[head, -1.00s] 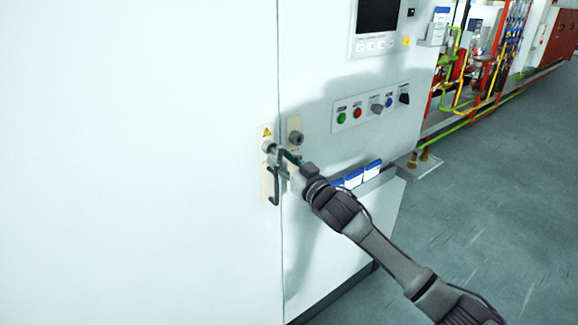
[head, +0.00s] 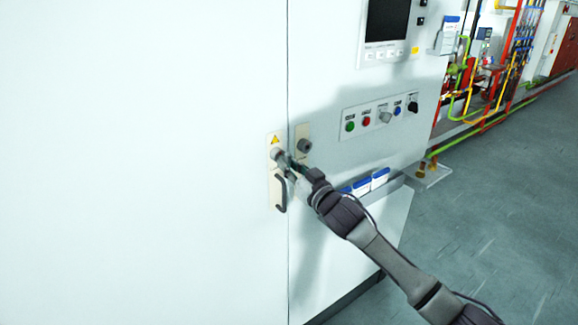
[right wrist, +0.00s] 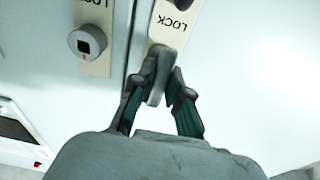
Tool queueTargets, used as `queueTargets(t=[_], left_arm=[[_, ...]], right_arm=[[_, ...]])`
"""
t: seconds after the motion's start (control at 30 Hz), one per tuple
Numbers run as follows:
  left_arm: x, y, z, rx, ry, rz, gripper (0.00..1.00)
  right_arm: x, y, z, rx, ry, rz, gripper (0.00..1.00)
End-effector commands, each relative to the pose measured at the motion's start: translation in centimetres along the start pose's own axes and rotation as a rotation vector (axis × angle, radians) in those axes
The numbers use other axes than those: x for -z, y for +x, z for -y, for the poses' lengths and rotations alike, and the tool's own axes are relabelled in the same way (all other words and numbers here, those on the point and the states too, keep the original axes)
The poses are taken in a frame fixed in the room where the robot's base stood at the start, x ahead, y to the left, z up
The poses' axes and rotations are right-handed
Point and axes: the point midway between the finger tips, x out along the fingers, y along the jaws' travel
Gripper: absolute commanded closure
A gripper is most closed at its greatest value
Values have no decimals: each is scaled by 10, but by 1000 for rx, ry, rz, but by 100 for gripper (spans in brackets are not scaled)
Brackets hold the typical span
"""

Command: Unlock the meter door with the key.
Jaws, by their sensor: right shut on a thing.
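The white meter door (head: 150,160) fills the left of the head view and looks closed. Its cream lock plate (head: 276,197) carries a warning triangle, a round lock (head: 277,155) and a dark handle (head: 281,193). My right gripper (head: 287,163) is at this lock, just above the handle. In the right wrist view, my right gripper (right wrist: 157,88) is shut on a grey piece (right wrist: 156,80), apparently the key, in front of the plate marked LOCK (right wrist: 177,25). The fingers hide the lock face, so I cannot tell how deep the key sits. My left gripper is out of view.
A second lock (head: 304,146) sits on a plate across the door seam; its square hole shows in the right wrist view (right wrist: 87,43). A button panel (head: 381,115), a screen (head: 388,20) and blue-and-white holders (head: 371,182) are to the right. Grey floor (head: 480,230) is open at right.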

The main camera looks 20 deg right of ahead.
Motion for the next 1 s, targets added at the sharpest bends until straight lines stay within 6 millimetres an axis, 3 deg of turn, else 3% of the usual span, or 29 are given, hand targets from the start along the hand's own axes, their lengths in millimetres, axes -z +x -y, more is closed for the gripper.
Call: queueTargets(t=[0.37,0.7,1.0], left_arm=[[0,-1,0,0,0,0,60],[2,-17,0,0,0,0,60],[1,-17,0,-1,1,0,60]], right_arm=[[1,0,0,-2,14,0,100],[2,0,0,-37,278,0,100],[0,0,-1,-41,313,-1,100]])
